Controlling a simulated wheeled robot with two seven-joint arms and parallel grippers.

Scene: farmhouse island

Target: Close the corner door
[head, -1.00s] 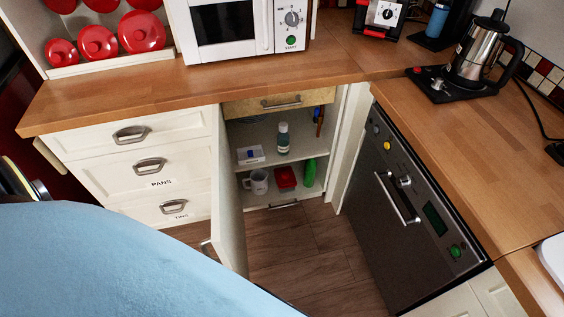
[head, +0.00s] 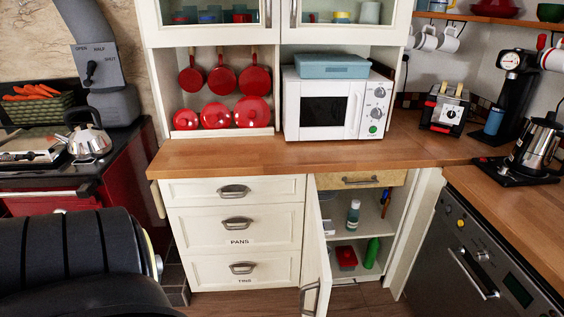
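The corner door (head: 316,262) is a cream cabinet door under the counter. It stands open, swung out toward me, with a metal handle (head: 310,298) near its lower outer edge. Behind it the corner cabinet shows a shelf (head: 342,235) with a bottle (head: 353,216), and below that a red box (head: 346,258) and a green bottle (head: 372,253). Part of the inside is hidden by the door. Neither of my grippers is in view.
A drawer stack (head: 236,237) stands left of the door, and a dark dishwasher (head: 480,262) stands to the right. The wooden counter (head: 230,156) runs above, with a microwave (head: 325,105) on it. A red stove (head: 65,195) is at the left. Some wooden floor shows below the cabinet.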

